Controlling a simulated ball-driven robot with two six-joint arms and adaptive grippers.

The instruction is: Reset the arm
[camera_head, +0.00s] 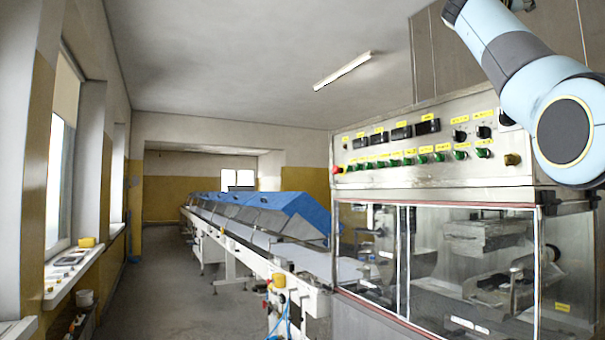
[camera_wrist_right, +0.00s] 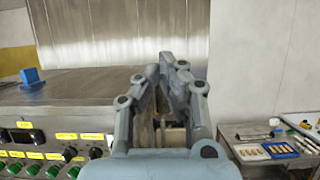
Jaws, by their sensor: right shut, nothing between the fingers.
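My right arm (camera_head: 530,90) comes in at the top right of the head view, in front of the upper right part of the machine's control panel. Its gripper is outside that view. In the right wrist view my right gripper (camera_wrist_right: 172,62) shows in the middle, its grey fingertips close together with nothing held. Behind it are the machine's metal top and a ribbed steel panel (camera_wrist_right: 120,30). My left gripper shows in neither view.
The enrober's control panel (camera_head: 430,145) carries knobs and green buttons above a glazed housing (camera_head: 470,260). A long conveyor with blue covers (camera_head: 265,205) runs back. A clear floor aisle (camera_head: 170,290) lies left. A tray (camera_wrist_right: 281,149) lies right in the wrist view.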

